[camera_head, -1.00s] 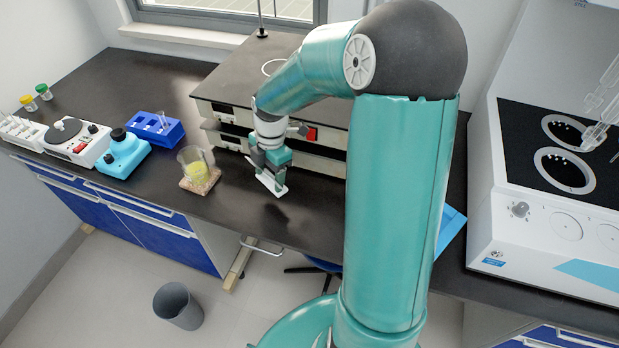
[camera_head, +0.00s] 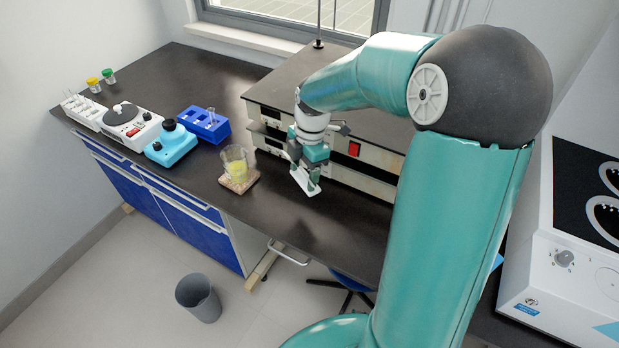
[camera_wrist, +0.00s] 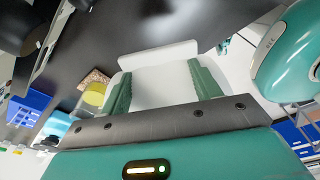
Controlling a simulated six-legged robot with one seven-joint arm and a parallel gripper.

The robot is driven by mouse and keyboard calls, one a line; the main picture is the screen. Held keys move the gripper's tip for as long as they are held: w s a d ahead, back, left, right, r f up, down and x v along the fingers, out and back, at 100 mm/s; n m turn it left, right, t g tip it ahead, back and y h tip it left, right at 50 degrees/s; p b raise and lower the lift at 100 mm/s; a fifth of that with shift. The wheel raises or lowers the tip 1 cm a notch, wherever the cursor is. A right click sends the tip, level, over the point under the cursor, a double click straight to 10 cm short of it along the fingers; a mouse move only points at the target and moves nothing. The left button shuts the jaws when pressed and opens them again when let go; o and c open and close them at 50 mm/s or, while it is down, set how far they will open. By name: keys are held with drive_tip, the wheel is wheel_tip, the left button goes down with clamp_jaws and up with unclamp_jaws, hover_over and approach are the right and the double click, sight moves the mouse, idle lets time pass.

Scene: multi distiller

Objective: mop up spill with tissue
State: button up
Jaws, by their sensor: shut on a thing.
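My gripper (camera_head: 307,172) is shut on a white tissue (camera_head: 306,183) and holds it over the dark bench, in front of the stacked instrument. In the wrist view the white tissue (camera_wrist: 160,52) lies between the two green fingers of my gripper (camera_wrist: 155,85) and sticks out past their tips. A beaker with yellow liquid (camera_head: 236,163) stands on a small tan pad (camera_head: 239,186) to the left of my gripper. It also shows in the wrist view (camera_wrist: 95,94). I cannot make out a spill on the bench.
A blue tube rack (camera_head: 205,127), a blue device (camera_head: 171,145) and a white device with a dark disc (camera_head: 131,124) stand at the left. The stacked instrument (camera_head: 330,160) is behind my gripper. A grey bin (camera_head: 199,299) stands on the floor. The bench front is clear.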

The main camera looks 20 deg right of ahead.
drive_tip(key=shift+r, duration=2.45)
